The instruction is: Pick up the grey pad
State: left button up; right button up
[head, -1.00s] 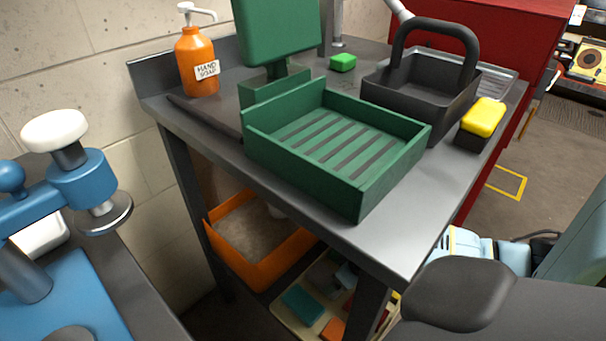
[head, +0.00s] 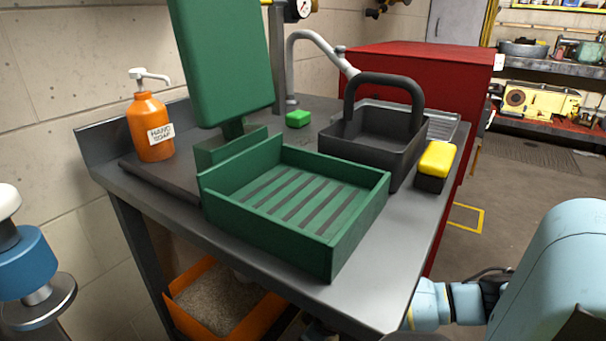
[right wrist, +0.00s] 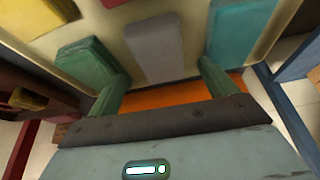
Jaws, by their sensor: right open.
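The grey pad (right wrist: 155,48) lies on a pale tray (right wrist: 191,25) in the right wrist view, a flat block with its near end towards me. My right gripper (right wrist: 157,80) is open, with one greenish finger on each side of the pad's near end. I see no clear contact, and cannot tell how far the fingertips reach down. In the head view the pad is not seen, and only part of my light blue right arm shows at the lower right. My left gripper is in neither view.
A teal pad (right wrist: 243,32) lies right of the grey one; a yellow piece (right wrist: 45,12) is at the upper left. Something orange (right wrist: 170,102) shows below. In the head view a grey bench (head: 375,285) bears a green tray (head: 333,238), with an orange bin (head: 183,300) beneath.

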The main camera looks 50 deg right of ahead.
jog(key=b+x, duration=0.2)
jog(key=x, duration=0.2)
jog(key=shift+s+f, duration=0.1)
jog(key=shift+f, duration=0.05)
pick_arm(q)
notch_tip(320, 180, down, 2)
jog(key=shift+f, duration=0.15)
pick_arm(e)
jog(key=c, duration=1.1)
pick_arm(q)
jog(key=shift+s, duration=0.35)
